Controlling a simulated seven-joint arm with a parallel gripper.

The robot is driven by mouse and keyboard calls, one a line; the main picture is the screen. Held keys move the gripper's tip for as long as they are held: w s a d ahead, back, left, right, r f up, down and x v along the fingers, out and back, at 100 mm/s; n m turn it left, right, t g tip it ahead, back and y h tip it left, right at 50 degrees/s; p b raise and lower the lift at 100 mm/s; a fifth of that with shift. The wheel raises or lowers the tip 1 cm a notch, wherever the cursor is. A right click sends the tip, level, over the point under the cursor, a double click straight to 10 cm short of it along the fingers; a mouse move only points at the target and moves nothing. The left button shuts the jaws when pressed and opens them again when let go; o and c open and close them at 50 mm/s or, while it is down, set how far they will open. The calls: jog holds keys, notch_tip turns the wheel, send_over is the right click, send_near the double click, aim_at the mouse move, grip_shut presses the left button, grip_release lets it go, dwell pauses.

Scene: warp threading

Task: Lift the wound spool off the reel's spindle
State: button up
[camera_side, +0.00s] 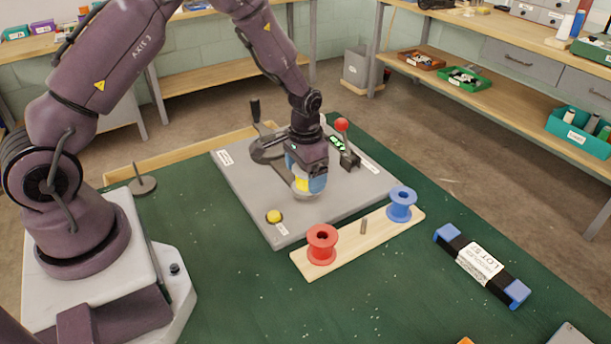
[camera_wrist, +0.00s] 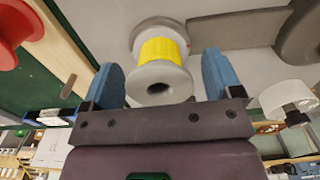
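The wound spool, pale grey with a yellow winding (camera_wrist: 163,50), sits between my gripper's two blue fingers in the wrist view. Its near flange with a dark central hole faces the camera. In the side view the spool (camera_side: 302,186) shows partly below my wrist, over the grey machine plate (camera_side: 256,206). My gripper (camera_wrist: 161,60) is open, one finger on each side of the spool, with gaps visible on both sides. In the side view my gripper (camera_side: 306,180) points down around it.
A wooden strip (camera_side: 299,265) in front carries a red spool (camera_side: 322,246), a bare peg (camera_side: 363,227) and a blue spool (camera_side: 400,206). A red-knobbed lever (camera_side: 342,126) and yellow button (camera_side: 274,216) stand on the plate. A black-and-blue packet (camera_side: 455,243) lies right.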

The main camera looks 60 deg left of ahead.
jog(key=c, duration=0.7)
jog(key=shift+r, duration=3.8)
